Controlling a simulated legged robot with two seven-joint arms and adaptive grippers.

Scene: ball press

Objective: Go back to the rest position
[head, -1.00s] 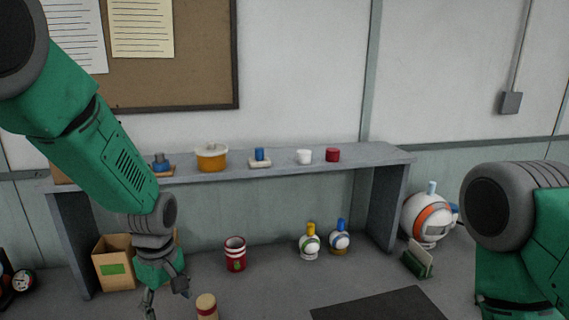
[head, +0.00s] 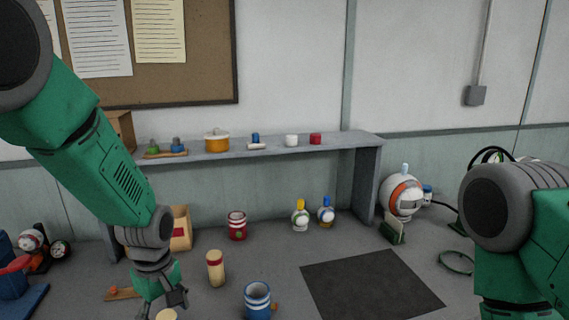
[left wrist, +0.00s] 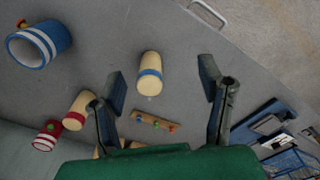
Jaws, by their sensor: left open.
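A grey shelf (head: 360,147) runs along the wall. A dark mat (head: 372,288) lies clear at right.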

